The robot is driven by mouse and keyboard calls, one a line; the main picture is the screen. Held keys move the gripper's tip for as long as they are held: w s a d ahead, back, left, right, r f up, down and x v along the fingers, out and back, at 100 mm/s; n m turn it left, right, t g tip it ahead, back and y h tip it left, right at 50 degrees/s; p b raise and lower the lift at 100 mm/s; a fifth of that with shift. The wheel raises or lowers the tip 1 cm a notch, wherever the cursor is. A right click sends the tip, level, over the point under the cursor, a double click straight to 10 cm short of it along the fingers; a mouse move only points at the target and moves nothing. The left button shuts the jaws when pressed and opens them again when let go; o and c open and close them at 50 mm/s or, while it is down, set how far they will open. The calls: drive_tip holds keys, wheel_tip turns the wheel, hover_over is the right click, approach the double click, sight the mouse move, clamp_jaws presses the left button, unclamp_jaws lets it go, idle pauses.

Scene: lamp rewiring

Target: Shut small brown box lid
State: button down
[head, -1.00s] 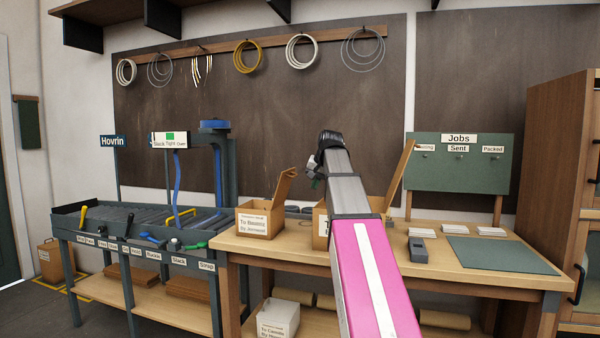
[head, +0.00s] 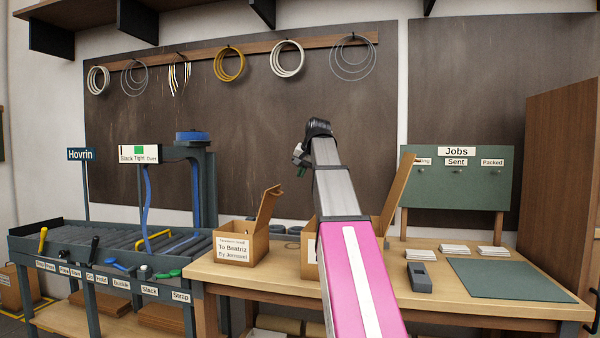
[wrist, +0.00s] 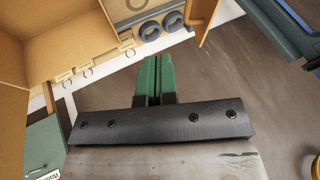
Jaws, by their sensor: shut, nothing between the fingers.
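The small brown box (head: 241,248), labelled "To Beatriz", stands on the left part of the workbench. Its lid (head: 268,206) is raised, tilted up at the box's right side. My gripper (head: 301,172) is in the air above the bench, to the right of and higher than the small box, touching nothing. In the wrist view its green fingers (wrist: 153,80) are together and empty. A brown flap (wrist: 204,20) at the top of the wrist view is probably the small box's lid.
A larger open box (wrist: 60,40), with its lid (head: 396,198) raised, is mostly hidden behind my arm. Dark rolls (wrist: 160,24) lie between the boxes. A roller conveyor (head: 110,240) stands left of the workbench (head: 210,270). A green mat (head: 508,279) lies at right.

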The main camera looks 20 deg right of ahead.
drive_tip(key=w+a+f, duration=0.4)
drive_tip(key=w+f, duration=0.1)
drive_tip(key=f, duration=0.2)
drive_tip(key=shift+w+a, duration=0.25)
drive_tip(key=shift+a, duration=0.05)
